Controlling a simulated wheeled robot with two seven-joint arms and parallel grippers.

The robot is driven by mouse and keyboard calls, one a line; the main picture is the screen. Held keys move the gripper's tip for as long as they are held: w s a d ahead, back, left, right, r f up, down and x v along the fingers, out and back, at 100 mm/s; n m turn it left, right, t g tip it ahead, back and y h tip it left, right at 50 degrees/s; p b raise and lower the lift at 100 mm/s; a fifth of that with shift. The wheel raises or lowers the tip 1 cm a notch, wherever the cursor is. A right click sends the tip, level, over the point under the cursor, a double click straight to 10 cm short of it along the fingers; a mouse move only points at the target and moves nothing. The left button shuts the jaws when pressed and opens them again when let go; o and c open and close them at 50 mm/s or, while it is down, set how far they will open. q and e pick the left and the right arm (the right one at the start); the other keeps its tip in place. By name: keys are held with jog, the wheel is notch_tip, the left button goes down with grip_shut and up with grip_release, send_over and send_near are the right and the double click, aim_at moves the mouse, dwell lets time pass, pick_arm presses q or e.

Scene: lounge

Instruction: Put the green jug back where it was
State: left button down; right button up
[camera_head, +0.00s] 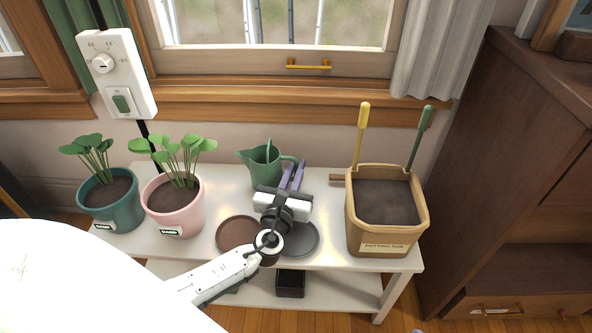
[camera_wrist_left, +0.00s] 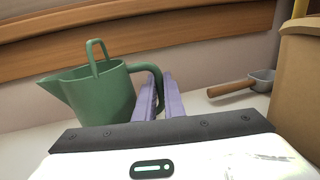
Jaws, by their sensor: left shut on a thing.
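The green jug (camera_head: 264,166) stands upright at the back of the white table, with its spout to the left and its handle to the right. It also shows in the left wrist view (camera_wrist_left: 98,95). My left gripper (camera_head: 293,175) reaches over the table from the front, and its purple fingers (camera_wrist_left: 160,95) are shut on the jug's side handle. The jug's base is partly hidden behind the gripper in both views. My right gripper does not show.
On the white table (camera_head: 325,187), a teal pot (camera_head: 110,205) and a pink pot (camera_head: 176,210) with plants stand at left. Brown (camera_head: 232,237) and grey (camera_head: 303,240) saucers lie in front. A potting tub (camera_head: 382,235) stands at right, with a trowel (camera_wrist_left: 235,87) beside it.

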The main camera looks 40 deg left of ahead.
pick_arm(q)
jog(key=c, duration=1.8)
grip_release()
jog(key=shift+c, duration=0.2)
